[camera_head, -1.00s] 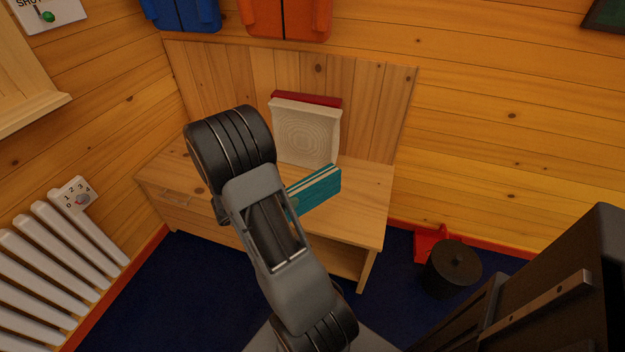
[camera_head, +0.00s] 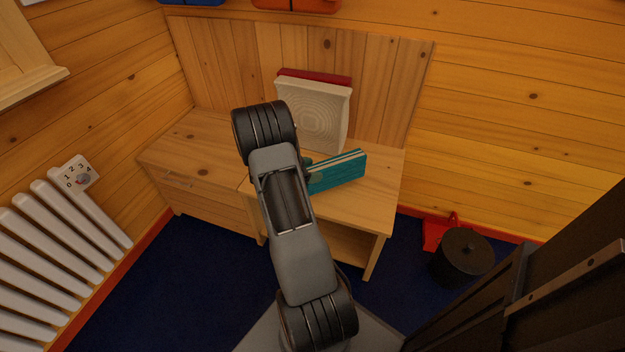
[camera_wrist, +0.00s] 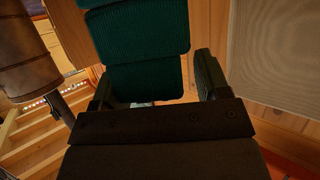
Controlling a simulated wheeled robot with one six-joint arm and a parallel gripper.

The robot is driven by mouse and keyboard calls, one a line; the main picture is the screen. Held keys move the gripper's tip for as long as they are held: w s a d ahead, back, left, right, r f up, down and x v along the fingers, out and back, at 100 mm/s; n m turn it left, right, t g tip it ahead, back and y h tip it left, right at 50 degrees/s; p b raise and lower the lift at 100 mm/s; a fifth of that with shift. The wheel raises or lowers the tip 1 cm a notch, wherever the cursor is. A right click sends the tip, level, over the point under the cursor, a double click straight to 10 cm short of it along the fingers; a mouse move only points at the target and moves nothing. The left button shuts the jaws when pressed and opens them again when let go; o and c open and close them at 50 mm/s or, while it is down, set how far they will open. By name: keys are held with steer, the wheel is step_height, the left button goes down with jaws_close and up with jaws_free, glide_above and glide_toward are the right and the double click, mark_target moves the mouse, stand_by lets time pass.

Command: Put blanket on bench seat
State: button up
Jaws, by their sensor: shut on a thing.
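The blanket (camera_head: 338,172) is teal, ribbed and folded in layers. It is at the right of my arm's end, over the right part of the wooden bench seat (camera_head: 365,207). In the wrist view the dark teal blanket (camera_wrist: 143,45) lies between the fingers of my gripper (camera_wrist: 155,85), which is shut on it. My arm hides most of the gripper in the head view. I cannot tell whether the blanket touches the seat.
A pale cushion (camera_head: 318,115) with a red one (camera_head: 315,77) behind it leans on the bench's back panel. The left part of the seat is bare. A black pot (camera_head: 462,257) and a red object (camera_head: 436,230) stand on the floor at right. A white radiator (camera_head: 62,225) is at left.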

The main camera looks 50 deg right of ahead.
steer(key=shift+w+d+f, duration=0.1)
steer(key=shift+d+f, duration=0.3)
steer(key=shift+f, duration=0.2)
steer(key=shift+d+f+b, duration=0.1)
steer(key=shift+f+b, duration=0.9)
steer(key=shift+f, duration=0.7)
steer(key=o, duration=1)
steer(key=shift+c, duration=0.2)
